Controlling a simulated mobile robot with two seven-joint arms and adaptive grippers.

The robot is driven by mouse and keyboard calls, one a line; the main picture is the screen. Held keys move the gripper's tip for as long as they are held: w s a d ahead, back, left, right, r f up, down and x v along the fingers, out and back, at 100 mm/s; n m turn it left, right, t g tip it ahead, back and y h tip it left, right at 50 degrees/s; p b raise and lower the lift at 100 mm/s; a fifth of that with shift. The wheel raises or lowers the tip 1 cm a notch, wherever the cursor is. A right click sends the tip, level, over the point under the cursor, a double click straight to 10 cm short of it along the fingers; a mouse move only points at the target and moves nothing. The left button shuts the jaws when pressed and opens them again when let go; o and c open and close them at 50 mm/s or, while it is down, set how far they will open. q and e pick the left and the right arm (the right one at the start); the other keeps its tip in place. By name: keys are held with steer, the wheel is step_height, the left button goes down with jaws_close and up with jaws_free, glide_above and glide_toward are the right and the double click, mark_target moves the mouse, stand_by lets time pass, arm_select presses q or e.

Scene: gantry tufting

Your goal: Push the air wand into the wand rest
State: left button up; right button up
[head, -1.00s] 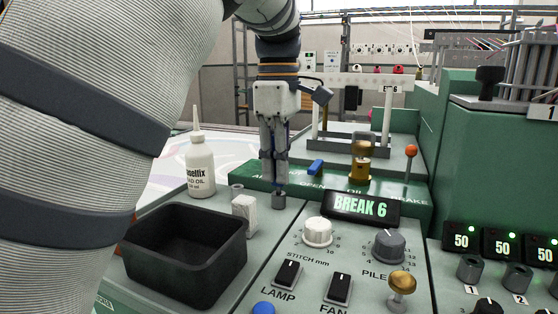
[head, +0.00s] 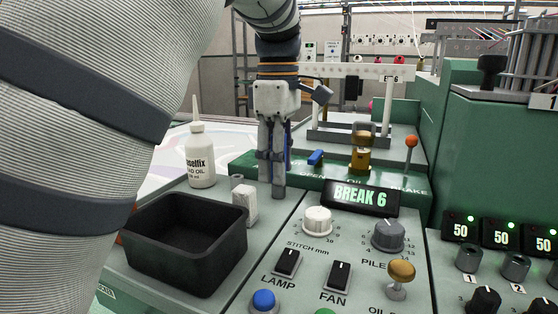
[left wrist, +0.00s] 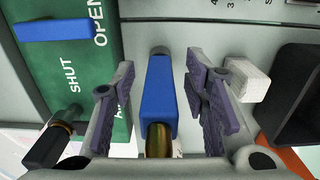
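The air wand (left wrist: 160,95) shows in the left wrist view as a blue body with a brass end toward the camera. My left gripper (head: 272,190) points down over the green panel's front edge. In the left wrist view its two purple-padded fingers (left wrist: 161,88) stand apart, one each side of the wand, with gaps visible on both sides. A grey round piece (left wrist: 159,50), seemingly the wand rest, shows at the wand's far end; I cannot tell how deep the wand sits. In the head view the fingers mostly hide the wand. My right gripper is not in view.
A black bin (head: 185,245), a white block (head: 244,206) and an oil bottle (head: 201,157) stand left of the gripper. A blue lever (head: 316,158) and a brass fitting (head: 361,155) are close on the right. Panel knobs and switches lie in front.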

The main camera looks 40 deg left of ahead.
arm_select(q)
steer(key=shift+r, duration=0.1)
step_height(320, 180, up, 12)
steer(key=shift+f, duration=0.1)
steer(key=shift+s, duration=0.1)
stand_by(0.4)
